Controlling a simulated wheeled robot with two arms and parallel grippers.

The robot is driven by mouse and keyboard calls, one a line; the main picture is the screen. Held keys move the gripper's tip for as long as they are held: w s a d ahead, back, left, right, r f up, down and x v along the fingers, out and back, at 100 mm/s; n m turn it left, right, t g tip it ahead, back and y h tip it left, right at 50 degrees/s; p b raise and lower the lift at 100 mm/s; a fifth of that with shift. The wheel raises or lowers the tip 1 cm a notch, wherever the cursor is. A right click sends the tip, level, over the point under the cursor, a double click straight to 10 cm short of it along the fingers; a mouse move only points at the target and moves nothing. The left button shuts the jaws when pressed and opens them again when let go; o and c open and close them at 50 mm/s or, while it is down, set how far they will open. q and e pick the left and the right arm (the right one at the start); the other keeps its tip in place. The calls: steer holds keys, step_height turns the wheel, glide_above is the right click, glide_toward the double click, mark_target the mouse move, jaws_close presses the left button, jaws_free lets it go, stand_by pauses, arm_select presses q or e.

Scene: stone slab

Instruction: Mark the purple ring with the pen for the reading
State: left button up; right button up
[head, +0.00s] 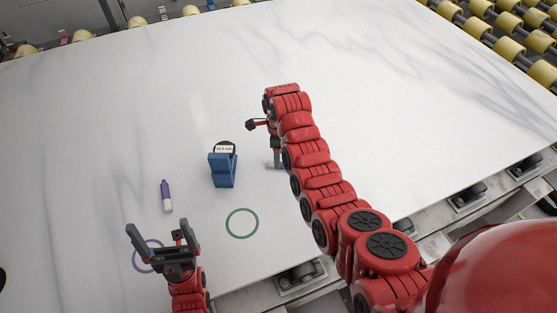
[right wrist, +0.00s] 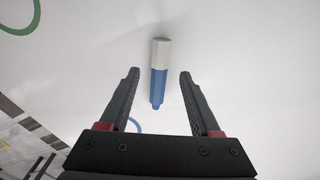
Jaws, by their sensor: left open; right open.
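The purple ring (head: 134,260) is drawn on the slab at the lower left in the head view, partly hidden by my left gripper (head: 157,226), which is open and empty above it. A purple pen with a white end (head: 166,195) lies on the slab just beyond that gripper. A blue device with a dark round dial and a white label (head: 222,170) stands mid-slab; its reading is too small to tell. My right gripper (head: 263,145) is open right of the device. In the right wrist view, a blue pen with a white end (right wrist: 159,72) lies between and beyond its fingertips, not gripped.
A green ring (head: 242,223) lies on the slab below the device. Part of a blue ring (right wrist: 135,125) shows beneath my right gripper. Yellow rollers (head: 490,30) line the far right. The slab (head: 400,100) is clear on the right and at the back.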

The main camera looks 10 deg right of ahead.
step_height(320, 180, up, 2)
steer(key=shift+w+r, duration=0.1)
steer(key=shift+r, duration=0.1)
step_height(320, 180, up, 12)
steer(key=p, duration=0.6)
steer(key=shift+r+p, duration=0.15)
steer(key=shift+p, duration=0.25)
steer(key=shift+s, duration=0.2)
